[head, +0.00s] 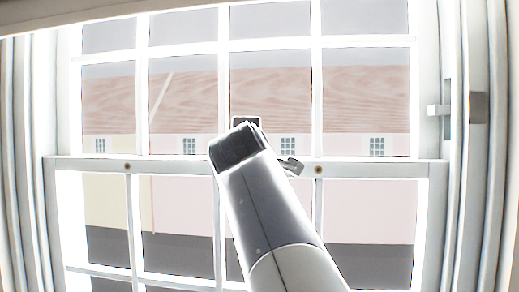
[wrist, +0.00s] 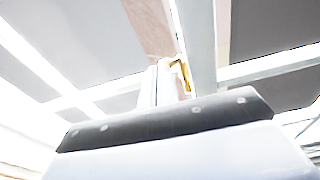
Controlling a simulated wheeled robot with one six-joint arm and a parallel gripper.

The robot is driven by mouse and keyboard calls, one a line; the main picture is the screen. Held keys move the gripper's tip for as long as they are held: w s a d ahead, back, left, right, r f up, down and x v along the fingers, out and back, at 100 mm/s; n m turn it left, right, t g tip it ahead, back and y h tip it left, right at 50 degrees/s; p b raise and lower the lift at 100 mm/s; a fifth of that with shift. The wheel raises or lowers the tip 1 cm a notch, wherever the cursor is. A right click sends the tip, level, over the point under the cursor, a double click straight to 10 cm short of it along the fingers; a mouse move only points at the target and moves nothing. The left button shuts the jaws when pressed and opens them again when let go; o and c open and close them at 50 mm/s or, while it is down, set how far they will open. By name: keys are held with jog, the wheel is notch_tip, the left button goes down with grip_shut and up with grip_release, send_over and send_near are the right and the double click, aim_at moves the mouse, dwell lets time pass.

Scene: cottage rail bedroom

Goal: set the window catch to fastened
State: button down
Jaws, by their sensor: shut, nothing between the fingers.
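The window catch (wrist: 184,74) shows in the wrist view as a small brass, bent piece against the pale window bar. My gripper (wrist: 164,82) is shut, its pale fingers close together just left of the catch. I cannot tell whether they touch it. In the head view my arm covers the middle of the window's meeting rail (head: 385,168), and I cannot make out the catch or the fingers there. Whether the catch is fastened cannot be told.
The sash window has white glazing bars (head: 142,85), with pink and brown buildings beyond the panes. Two small brown round fittings sit on the rail, left (head: 127,166) and right (head: 319,170).

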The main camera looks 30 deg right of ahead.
jog(key=s+d, duration=0.1)
jog(key=s, duration=0.2)
jog(key=s+d, duration=0.1)
jog(key=s, duration=0.1)
jog(key=shift+s+d+r, duration=0.1)
jog(key=shift+d, duration=0.25)
dwell(0.4)
jog(key=w+a+b, duration=0.2)
jog(key=w+a, duration=0.5)
jog(key=w, duration=0.2)
jog(key=shift+w+a+f+b, duration=0.25)
jog(key=shift+w+a+b, duration=0.05)
jog(key=shift+a, duration=0.1)
jog(key=shift+r, duration=0.1)
dwell(0.4)
